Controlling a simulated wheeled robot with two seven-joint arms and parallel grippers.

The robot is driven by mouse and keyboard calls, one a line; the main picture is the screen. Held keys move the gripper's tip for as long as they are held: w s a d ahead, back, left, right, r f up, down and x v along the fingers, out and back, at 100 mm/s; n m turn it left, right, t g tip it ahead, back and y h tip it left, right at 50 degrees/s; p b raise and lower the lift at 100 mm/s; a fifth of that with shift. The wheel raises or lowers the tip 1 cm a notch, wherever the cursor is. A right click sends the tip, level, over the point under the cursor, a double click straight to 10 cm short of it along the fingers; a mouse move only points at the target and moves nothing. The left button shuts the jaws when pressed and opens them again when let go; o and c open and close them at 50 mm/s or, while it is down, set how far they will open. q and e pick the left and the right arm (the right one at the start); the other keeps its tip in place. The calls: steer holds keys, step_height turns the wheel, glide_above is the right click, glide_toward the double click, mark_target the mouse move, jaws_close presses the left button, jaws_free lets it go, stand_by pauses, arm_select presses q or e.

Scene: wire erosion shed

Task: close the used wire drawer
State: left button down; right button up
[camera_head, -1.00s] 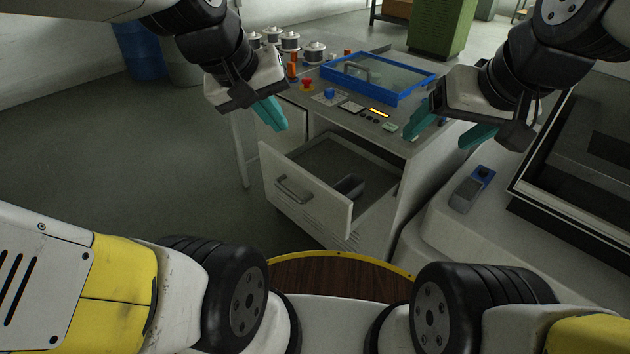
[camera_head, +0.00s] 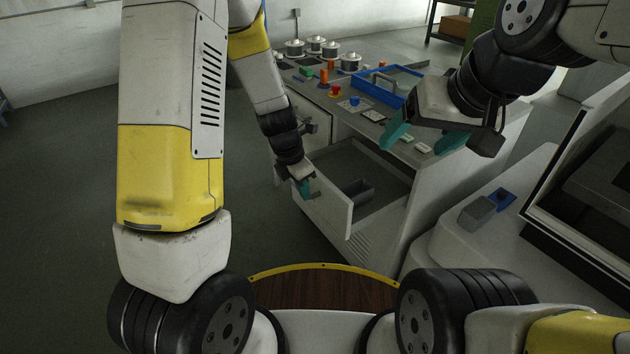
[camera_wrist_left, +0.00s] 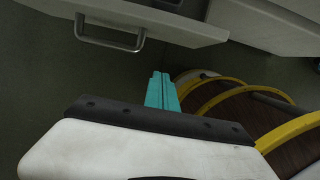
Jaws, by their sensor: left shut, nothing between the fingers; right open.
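The used wire drawer (camera_head: 330,211) is pulled out from the grey cabinet, and its inside shows from above. A small dark bin (camera_head: 358,190) sits in it. My left gripper (camera_head: 306,190) is shut and empty at the left part of the drawer front, hiding the handle in the head view. In the left wrist view the metal handle (camera_wrist_left: 112,43) and drawer front (camera_wrist_left: 170,22) lie beyond the shut teal fingers (camera_wrist_left: 162,90), with the handle up and to the left, apart from them. My right gripper (camera_head: 420,143) is open and empty above the cabinet's right side.
On the cabinet top are a blue-framed tray (camera_head: 378,94), a red button (camera_head: 336,90) and several wire spools (camera_head: 320,46). A light machine (camera_head: 460,235) with a blue-and-grey block (camera_head: 478,211) stands at the right. The floor left of the cabinet is clear.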

arm_select(q)
steer(key=shift+w+d+f, duration=0.6)
steer(key=shift+d+f, duration=0.25)
steer(key=shift+f, duration=0.65)
steer(key=shift+w+d+f, duration=0.65)
steer(key=shift+d+f, duration=0.2)
steer(key=shift+f, duration=0.7)
steer(key=shift+w+d+f, duration=0.6)
steer(key=shift+d+f, duration=0.25)
steer(key=shift+f, duration=0.65)
